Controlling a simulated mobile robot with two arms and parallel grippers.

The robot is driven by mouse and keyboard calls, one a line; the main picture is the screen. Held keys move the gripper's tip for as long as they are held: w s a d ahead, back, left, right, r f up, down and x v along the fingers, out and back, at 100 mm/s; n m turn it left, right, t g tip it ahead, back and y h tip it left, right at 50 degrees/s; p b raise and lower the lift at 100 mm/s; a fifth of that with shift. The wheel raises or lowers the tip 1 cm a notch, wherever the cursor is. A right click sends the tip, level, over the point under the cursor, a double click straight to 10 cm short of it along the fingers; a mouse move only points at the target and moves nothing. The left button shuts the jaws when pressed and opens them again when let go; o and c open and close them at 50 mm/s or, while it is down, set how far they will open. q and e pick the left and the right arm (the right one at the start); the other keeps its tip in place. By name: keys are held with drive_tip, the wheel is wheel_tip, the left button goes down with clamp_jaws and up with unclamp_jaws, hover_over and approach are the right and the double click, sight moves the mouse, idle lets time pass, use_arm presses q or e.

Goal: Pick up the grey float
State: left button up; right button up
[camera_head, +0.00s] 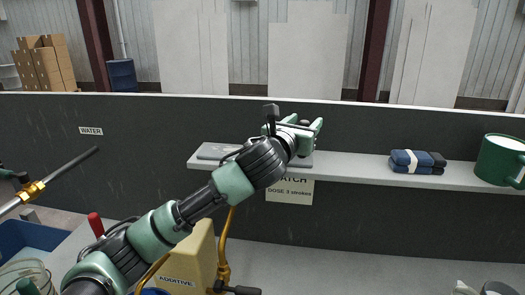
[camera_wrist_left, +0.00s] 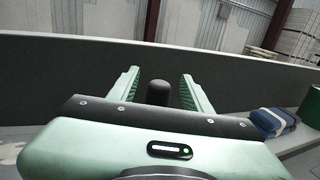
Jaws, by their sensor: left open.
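The grey float, seen as a flat grey slab (camera_head: 215,152), lies on the left part of the pale shelf in the head view. My left arm and gripper hide its middle; a bit of grey shows right of the wrist. My left gripper (camera_head: 305,122) is over the slab's right part, with its green fingers apart. In the left wrist view the open fingers (camera_wrist_left: 160,80) have a dark rounded knob (camera_wrist_left: 158,92) between them, with gaps on both sides; it may be the float's handle. I cannot tell any contact. My right gripper is not in view.
The shelf (camera_head: 350,168) runs along a dark wall. Folded blue cloths (camera_head: 416,161) and a green mug (camera_head: 502,160) stand to the right; the shelf between is clear. Below are a yellow additive container (camera_head: 190,258), a brass-fitted pipe (camera_head: 65,175) and a batch sign (camera_head: 289,190).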

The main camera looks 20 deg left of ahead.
use_arm(q)
clamp_jaws()
idle(1.2)
drive_tip(key=shift+r, duration=0.1)
